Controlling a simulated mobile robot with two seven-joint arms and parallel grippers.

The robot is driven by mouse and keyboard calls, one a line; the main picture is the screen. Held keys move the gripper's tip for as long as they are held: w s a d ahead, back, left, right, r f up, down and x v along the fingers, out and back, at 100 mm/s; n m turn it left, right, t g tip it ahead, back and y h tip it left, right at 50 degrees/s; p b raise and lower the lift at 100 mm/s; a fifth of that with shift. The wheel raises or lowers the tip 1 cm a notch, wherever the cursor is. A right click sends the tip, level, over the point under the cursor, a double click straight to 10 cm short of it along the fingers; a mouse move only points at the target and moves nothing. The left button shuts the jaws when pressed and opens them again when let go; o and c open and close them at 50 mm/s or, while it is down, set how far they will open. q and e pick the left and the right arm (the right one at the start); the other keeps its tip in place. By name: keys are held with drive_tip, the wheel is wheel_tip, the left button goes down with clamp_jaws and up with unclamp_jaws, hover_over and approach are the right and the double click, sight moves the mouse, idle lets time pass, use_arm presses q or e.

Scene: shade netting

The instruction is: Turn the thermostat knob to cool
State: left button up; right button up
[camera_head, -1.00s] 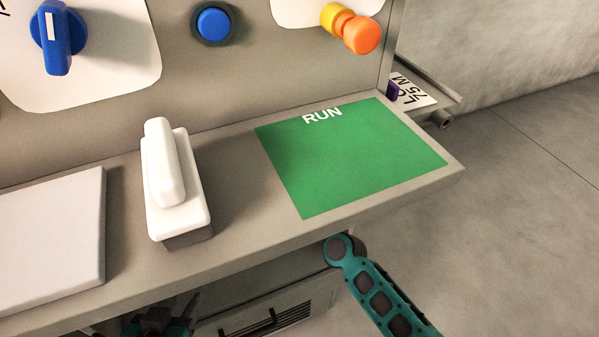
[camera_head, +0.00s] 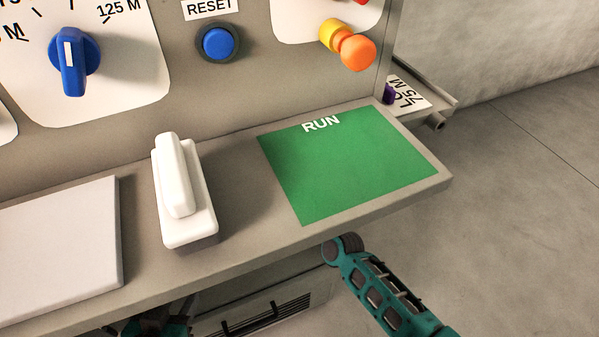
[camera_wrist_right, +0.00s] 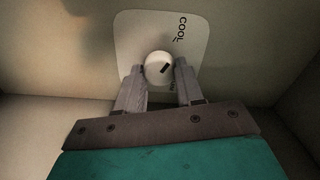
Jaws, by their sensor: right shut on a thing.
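The white round knob (camera_wrist_right: 158,68) sits on a pale plate (camera_wrist_right: 137,28) in the right wrist view. A dark mark on the knob slants toward the upper right. The word COOL (camera_wrist_right: 181,28) is printed on the plate above and right of the knob. A second label lower on the plate is mostly hidden by a finger. My right gripper (camera_wrist_right: 159,75) is shut on the knob, with one finger on each side. In the head view, the knob is not visible and my right arm reaches down beside the counter. My left gripper is not clearly seen.
The counter (camera_head: 240,205) bears a green RUN mat (camera_head: 350,165), a white handled block (camera_head: 183,195) and a grey slab (camera_head: 60,245). The panel above has a blue dial (camera_head: 73,62), a blue RESET button (camera_head: 217,42) and an orange knob (camera_head: 357,51). A slatted vent (camera_head: 265,312) is below.

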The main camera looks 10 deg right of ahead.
idle(0.5)
drive_tip(key=o, duration=1)
drive_tip(key=shift+o, duration=0.2)
drive_tip(key=s+d+p, duration=0.1)
drive_tip(key=s+d, duration=0.1)
drive_tip(key=s, duration=1)
drive_tip(key=shift+s+d, duration=0.25)
drive_tip(key=shift+s, duration=0.1)
